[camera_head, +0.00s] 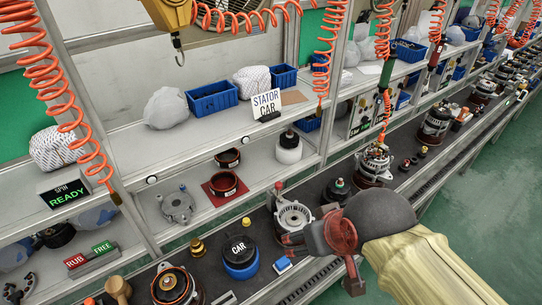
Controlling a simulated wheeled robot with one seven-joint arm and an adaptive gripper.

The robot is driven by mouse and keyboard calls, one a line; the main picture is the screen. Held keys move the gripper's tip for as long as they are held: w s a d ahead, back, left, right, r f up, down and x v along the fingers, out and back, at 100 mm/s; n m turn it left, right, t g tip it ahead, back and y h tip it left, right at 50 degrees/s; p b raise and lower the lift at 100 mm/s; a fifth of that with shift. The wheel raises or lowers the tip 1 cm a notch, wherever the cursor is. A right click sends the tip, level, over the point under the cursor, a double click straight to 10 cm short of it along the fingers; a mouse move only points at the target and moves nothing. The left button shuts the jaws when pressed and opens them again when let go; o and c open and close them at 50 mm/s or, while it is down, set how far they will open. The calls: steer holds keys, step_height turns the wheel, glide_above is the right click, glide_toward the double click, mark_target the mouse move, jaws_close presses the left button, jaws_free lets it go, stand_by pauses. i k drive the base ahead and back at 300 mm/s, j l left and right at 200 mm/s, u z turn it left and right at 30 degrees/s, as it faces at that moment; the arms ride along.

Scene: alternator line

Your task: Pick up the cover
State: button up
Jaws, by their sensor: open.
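Two grey metal castings could be the cover; I cannot tell which one is meant. One is a flat grey casting with lugs (177,206), lying on the lower shelf at left of centre. The other is a silver slotted housing (293,214), standing on the dark conveyor just left of my gripper. My gripper (318,262), with reddish and grey parts, is open above the conveyor's near edge. One finger reaches left across the housing's lower right part in the picture; contact cannot be told. I see nothing held between the fingers.
A red mat (214,199) holds a dark red ring. Part-built alternators (376,160) line the conveyor at right. Orange coiled hoses (327,50) hang over the shelves. Green floor (470,215) is clear at right.

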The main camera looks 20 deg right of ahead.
mark_target(239, 252)
steer(key=k+j+u, duration=0.55)
steer(key=j, duration=0.3)
steer(key=k, duration=0.1)
